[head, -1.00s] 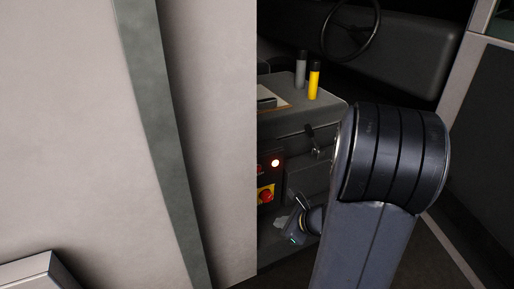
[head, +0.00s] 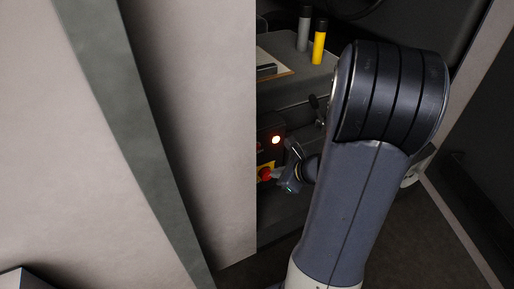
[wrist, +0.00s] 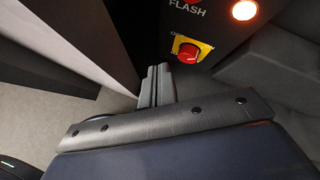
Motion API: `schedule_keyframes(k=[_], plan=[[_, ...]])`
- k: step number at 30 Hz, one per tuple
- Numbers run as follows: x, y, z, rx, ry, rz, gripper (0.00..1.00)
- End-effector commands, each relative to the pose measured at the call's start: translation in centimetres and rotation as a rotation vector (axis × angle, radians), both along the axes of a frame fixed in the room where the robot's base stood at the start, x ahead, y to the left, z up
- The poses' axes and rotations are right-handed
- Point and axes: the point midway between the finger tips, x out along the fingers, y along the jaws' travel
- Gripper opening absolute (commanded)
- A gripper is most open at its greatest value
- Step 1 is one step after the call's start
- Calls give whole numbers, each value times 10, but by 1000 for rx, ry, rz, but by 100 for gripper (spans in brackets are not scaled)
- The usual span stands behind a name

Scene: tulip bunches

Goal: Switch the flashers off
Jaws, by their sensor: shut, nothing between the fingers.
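The flasher switch is a red knob (wrist: 188,53) on a yellow plate, on a dark panel (wrist: 222,28) lettered "FLASH". The knob also shows in the head view (head: 265,174), partly covered by my gripper. Above it a round lamp (wrist: 244,10) glows; it shows lit in the head view too (head: 276,140). My gripper (wrist: 158,72) is shut and empty. In the wrist view its fingertips are just left of and below the knob. In the head view my gripper (head: 280,177) is beside the knob; I cannot tell whether they touch.
A pale wall (head: 190,90) with a grey-green strip fills the left of the head view and cuts off the panel's left side. A grey cylinder (head: 304,28) and a yellow one (head: 319,42) stand on the console top (head: 285,55). A small lever (head: 315,101) sticks out below.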

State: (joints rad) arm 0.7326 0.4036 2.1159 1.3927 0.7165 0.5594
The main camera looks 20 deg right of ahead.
Motion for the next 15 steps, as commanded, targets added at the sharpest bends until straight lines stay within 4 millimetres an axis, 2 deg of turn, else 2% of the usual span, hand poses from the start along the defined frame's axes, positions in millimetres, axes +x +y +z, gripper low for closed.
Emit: schedule_keyframes(k=[5, 15], plan=[[16, 1, 1, 1, 0, 4, 0], [64, 3, 1, -1, 0, 4, 0]])
